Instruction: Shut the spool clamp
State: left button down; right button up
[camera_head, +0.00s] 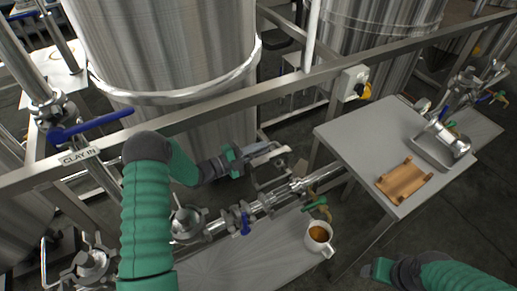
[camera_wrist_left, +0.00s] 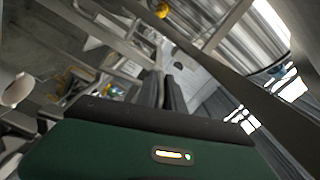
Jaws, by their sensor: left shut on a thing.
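A steel pipe line (camera_head: 275,198) runs over the low grey bench in the head view, with clamped joints along it. My left gripper (camera_head: 278,154) is above this line, beside a grey metal bracket-like part. It is shut on a thin metal piece, which I take to be part of the spool clamp (camera_head: 268,183); the fingers and the dim view hide most of it. In the left wrist view the dark fingers (camera_wrist_left: 172,92) are close together, and the held piece is hard to make out. My right gripper (camera_head: 371,270) is low at the right, away from the pipes; its jaws are unclear.
A blue-handled valve (camera_head: 245,222) and green-handled valve (camera_head: 318,204) sit on the line. A mug (camera_head: 319,239) with brown liquid stands at the bench edge. A rail crosses behind.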

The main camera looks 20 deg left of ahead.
pick_arm(q)
jog(key=shift+s+d+r+m, duration=1.2)
jog(key=shift+d+m, duration=0.15)
jog(key=shift+m, duration=0.05)
jog(key=c, duration=1.5)
grip_release()
jog(key=shift+s, duration=0.1)
